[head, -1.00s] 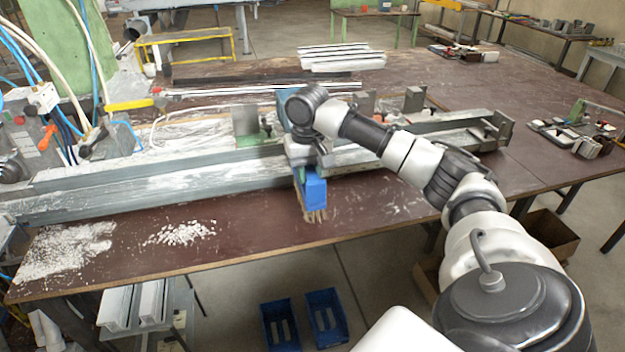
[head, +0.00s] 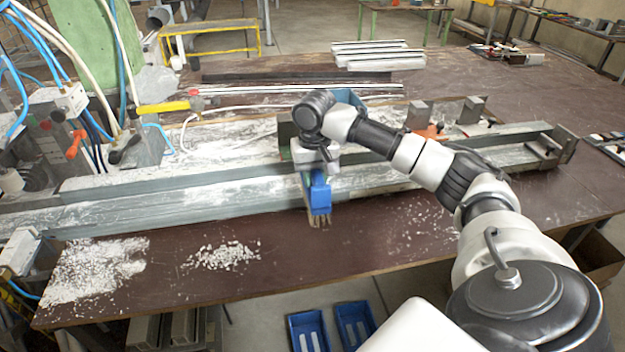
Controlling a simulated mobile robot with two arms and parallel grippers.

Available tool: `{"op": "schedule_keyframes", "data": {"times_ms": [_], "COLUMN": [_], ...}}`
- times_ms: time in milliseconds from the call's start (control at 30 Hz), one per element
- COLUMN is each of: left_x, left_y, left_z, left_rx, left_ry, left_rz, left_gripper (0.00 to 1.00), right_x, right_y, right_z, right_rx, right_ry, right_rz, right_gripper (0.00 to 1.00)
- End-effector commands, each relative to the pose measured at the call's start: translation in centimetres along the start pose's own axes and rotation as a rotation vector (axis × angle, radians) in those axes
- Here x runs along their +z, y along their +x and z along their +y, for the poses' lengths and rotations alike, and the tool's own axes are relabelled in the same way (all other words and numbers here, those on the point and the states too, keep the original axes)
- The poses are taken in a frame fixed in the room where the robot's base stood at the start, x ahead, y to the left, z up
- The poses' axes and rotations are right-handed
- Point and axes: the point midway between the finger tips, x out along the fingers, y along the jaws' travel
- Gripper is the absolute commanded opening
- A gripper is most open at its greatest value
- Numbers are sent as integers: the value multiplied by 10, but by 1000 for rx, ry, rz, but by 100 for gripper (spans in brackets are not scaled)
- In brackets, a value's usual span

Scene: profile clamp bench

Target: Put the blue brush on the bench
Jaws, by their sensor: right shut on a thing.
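The blue brush (head: 320,197) hangs below my right gripper (head: 316,172), with its tan bristles pointing down. My right gripper is shut on it. In the picture the brush lies in front of the near metal rail, above the front part of the brown bench (head: 400,222). I cannot tell for sure whether the bristles touch the bench top. My right arm comes in from the right and hides part of the rails. My left gripper is not in view.
Long metal rails (head: 190,200) run across the bench behind the brush. Heaps of white chips (head: 100,268) and (head: 222,256) lie on the front left. Blue trays (head: 308,330) stand on the floor below.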

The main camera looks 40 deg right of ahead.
Motion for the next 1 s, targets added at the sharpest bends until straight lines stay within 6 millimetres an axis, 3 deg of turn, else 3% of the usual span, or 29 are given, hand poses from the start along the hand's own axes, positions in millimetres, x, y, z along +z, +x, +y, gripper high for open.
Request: {"op": "schedule_keyframes", "data": {"times_ms": [200, 400, 567, 800, 1000], "left_x": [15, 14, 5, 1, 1], "left_y": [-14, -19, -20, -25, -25], "left_z": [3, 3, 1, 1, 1], "left_rx": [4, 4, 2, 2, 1], "left_ry": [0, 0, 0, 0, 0], "left_rz": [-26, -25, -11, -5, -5], "left_gripper": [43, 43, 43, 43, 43], "right_x": [24, 37, 40, 40, 40], "right_y": [28, 48, 57, 90, 94], "right_z": [-48, -76, -83, -82, -82], "right_rx": [-1, -1, 0, 1, -1], "right_ry": [-7, -2, -1, 1, -1], "right_rz": [-2, 0, -1, 0, 2], "right_gripper": [2, 2, 2, 2, 2]}}
